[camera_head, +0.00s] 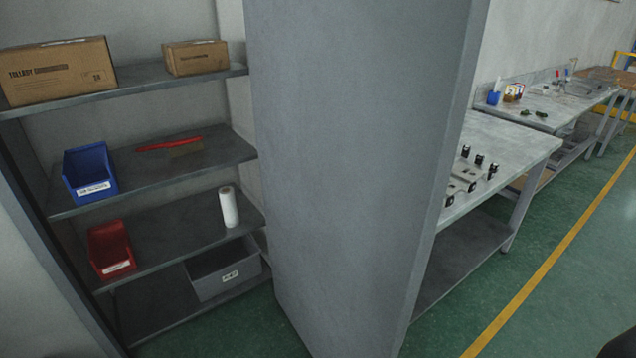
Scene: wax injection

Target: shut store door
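The store door (350,150) is a tall plain grey panel in the middle of the head view. It stands open, swung out from the right side of the store. Its near edge runs down the right of the panel, and no handle shows on the visible face. The store's shelves (205,151) are exposed to the left of the door. Neither of my grippers can be made out. A dark rounded shape at the bottom right corner is too cut off to identify.
The shelves hold cardboard boxes (58,72), a blue bin (90,172), a red bin (110,248), a red-handled brush (170,145), a white roll (229,207) and a grey bin (225,272). A workbench (510,140) stands right behind the door. Green floor (570,290) is clear at right.

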